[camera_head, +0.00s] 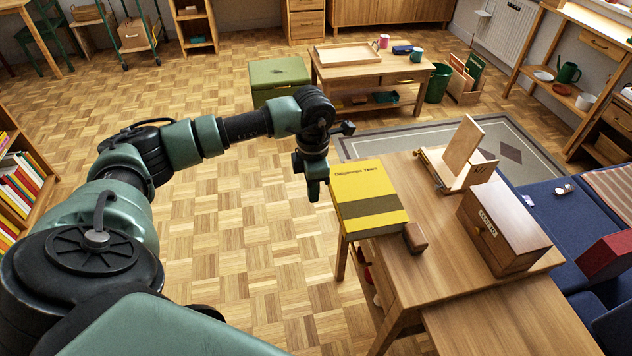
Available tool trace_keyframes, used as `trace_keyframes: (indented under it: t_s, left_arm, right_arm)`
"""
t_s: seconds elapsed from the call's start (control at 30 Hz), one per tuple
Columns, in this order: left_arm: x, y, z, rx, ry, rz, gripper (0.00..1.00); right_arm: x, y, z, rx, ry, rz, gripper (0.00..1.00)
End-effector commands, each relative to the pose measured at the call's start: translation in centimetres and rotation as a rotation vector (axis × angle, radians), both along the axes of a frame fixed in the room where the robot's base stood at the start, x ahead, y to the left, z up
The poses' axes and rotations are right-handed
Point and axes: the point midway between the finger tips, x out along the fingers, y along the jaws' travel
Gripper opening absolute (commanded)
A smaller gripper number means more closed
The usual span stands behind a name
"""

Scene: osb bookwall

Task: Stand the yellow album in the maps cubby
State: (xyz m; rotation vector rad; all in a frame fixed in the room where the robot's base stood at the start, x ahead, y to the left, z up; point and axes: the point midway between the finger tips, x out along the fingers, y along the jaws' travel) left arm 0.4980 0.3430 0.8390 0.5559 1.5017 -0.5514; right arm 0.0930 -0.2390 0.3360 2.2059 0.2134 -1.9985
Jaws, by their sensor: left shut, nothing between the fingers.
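The yellow album (368,182) lies flat on the left end of a wooden table (425,258), its cover up with dark lettering and a darker band. My left gripper (314,192) is shut and empty. It points down just left of the album, over the parquet in the picture, and appears apart from it. No cubby that I can identify as the maps one is in view. My right gripper is not in view.
A small brown block (414,238) lies beside the album. A wooden box (500,228) and a wooden stand (458,160) are on the same table. A bookshelf (40,213) stands at the left edge. Open parquet (240,225) lies between it and the table.

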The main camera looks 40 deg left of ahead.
Motion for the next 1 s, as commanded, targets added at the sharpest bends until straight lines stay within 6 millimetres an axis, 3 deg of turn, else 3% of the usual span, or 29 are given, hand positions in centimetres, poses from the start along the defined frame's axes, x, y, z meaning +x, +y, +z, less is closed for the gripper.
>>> trace_keyframes:
  t_s: [0.1,0.27,0.5,1.0]
  left_arm:
    - [-0.2,0.0,-2.7,0.000,0.006,0.000,0.00]
    - [0.1,-0.2,-5.6,-0.003,0.001,0.001,0.00]
    - [2.6,-2.3,-5.3,-0.003,0.000,0.000,0.00]
    - [3.3,-2.9,-5.5,-0.003,-0.002,0.000,0.00]
  right_arm:
    - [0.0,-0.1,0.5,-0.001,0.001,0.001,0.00]
    - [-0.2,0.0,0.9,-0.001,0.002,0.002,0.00]
    - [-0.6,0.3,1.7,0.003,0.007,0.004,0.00]
    - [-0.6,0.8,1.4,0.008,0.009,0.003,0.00]
